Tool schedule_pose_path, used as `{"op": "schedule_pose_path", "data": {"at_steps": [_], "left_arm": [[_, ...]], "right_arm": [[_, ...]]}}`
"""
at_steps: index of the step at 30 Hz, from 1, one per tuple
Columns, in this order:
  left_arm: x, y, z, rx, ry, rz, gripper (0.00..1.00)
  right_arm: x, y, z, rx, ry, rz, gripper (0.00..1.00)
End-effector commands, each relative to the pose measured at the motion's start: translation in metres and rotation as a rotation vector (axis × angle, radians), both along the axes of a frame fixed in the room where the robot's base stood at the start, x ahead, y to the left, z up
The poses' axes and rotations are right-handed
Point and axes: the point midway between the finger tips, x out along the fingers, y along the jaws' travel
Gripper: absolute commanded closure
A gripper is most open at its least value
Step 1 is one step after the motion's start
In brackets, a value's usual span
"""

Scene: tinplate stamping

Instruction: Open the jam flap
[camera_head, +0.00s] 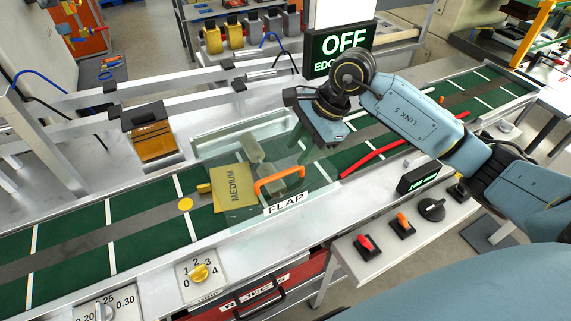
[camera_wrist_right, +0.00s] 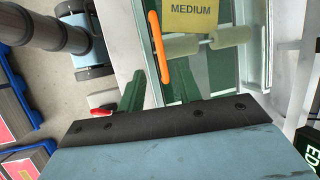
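The jam flap (camera_head: 238,208) is a clear panel lying over the green conveyor, with a "FLAP" label at its front edge. Its orange handle (camera_head: 279,180) stands near the front right of the panel. The handle also shows in the right wrist view (camera_wrist_right: 157,45). My right gripper (camera_head: 303,143) is above and behind the handle, with dark green fingers pointing down. In the right wrist view its fingers (camera_wrist_right: 157,78) are apart, with the handle beyond and between them, and nothing is held. Whether a finger touches the panel cannot be told. My left gripper is not in view.
A yellow "MEDIUM" plate (camera_head: 233,187) and pale rollers (camera_head: 253,149) lie under the clear panel. A black "OFF" sign (camera_head: 341,45) stands behind. Red and orange switches (camera_head: 365,244) sit on the front ledge at right. A red "REJECTS" drawer (camera_head: 262,290) is below.

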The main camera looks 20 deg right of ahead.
Motion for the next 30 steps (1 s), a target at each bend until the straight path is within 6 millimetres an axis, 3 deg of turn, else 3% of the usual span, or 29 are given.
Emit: {"op": "schedule_pose_path", "data": {"at_steps": [3, 10, 23, 30], "left_arm": [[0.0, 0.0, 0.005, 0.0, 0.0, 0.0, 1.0], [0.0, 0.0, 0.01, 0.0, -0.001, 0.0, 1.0], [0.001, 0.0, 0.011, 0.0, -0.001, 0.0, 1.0], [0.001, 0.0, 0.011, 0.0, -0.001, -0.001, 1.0]], "right_arm": [[0.003, 0.012, -0.023, 0.004, 0.006, 0.001, 0.66], [0.01, 0.025, -0.055, 0.004, 0.002, -0.001, 0.66], [0.012, 0.029, -0.067, 0.002, -0.001, 0.0, 0.66], [0.012, 0.029, -0.067, 0.002, -0.001, 0.0, 0.93]]}}
